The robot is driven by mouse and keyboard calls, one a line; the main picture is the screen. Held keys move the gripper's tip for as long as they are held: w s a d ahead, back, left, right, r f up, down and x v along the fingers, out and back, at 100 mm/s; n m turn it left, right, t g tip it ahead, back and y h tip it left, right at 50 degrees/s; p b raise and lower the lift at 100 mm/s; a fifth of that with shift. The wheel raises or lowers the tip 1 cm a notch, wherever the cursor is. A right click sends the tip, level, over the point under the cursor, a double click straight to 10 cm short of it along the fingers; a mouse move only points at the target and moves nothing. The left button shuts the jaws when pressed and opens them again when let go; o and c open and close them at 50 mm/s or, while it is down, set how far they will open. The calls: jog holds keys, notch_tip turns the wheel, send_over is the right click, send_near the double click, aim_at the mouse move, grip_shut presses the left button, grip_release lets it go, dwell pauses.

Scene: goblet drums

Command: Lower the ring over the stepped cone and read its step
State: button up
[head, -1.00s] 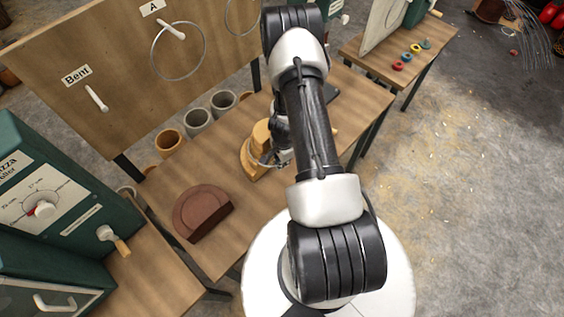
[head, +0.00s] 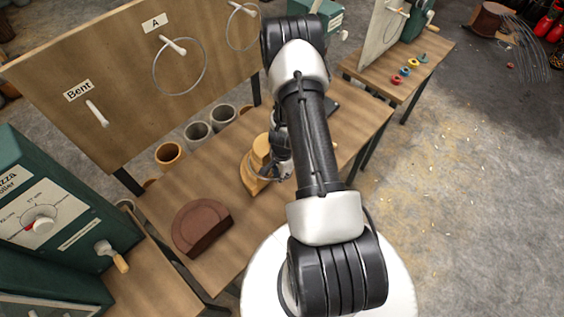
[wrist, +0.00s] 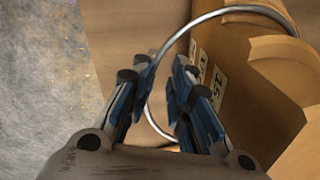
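The stepped cone (head: 261,148) is tan wood and stands on the workbench, partly hidden by my arm. In the wrist view the cone (wrist: 268,88) fills the right side, with small number labels on its steps, too blurred to read surely. The ring (wrist: 149,104) is a thin metal hoop beside and across the cone; its far side is cut off, so I cannot tell if it fully encircles it. My gripper (wrist: 162,70) has its fingers apart, with the ring's wire running through the gap. In the head view my gripper (head: 276,170) is at the cone's near side.
A brown half-round block (head: 202,228) lies on the bench (head: 165,205). A pegboard (head: 120,85) carries hoops and labels "A" and "Bent". A green machine (head: 65,215) stands at left. Open floor (head: 445,185) lies at right.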

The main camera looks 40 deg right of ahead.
notch_tip(320, 180, up, 10)
jog(key=shift+s+r, duration=0.15)
jog(key=shift+s, duration=0.2)
jog(key=shift+a, duration=0.1)
